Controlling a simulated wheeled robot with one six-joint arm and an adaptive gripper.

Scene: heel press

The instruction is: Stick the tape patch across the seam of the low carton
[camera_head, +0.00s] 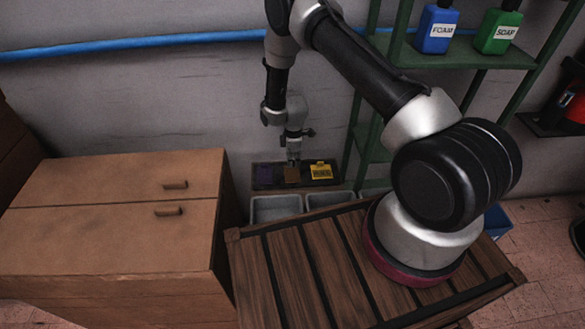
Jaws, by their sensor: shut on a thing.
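A wide, low brown box (100,240), which looks like the low carton, stands at the left. A straight seam runs across its top from left to right, with a small handle-like piece on either side. My gripper (293,162) is beyond the box and to its right, low over a dark tray (264,183). It points down and is shut on a small brown piece (292,174), apparently the tape patch. The piece is at the tray's middle; I cannot tell if it still touches the tray. The fingertips are small and dim.
The tray also holds a purple piece (268,172) and a yellow labelled piece (321,171). Grey bins (275,208) stand in front of it. A green shelf (480,54) carries a blue FOAM bottle (437,30) and a green SOAP bottle (497,32). A blue pipe (130,42) crosses the wall.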

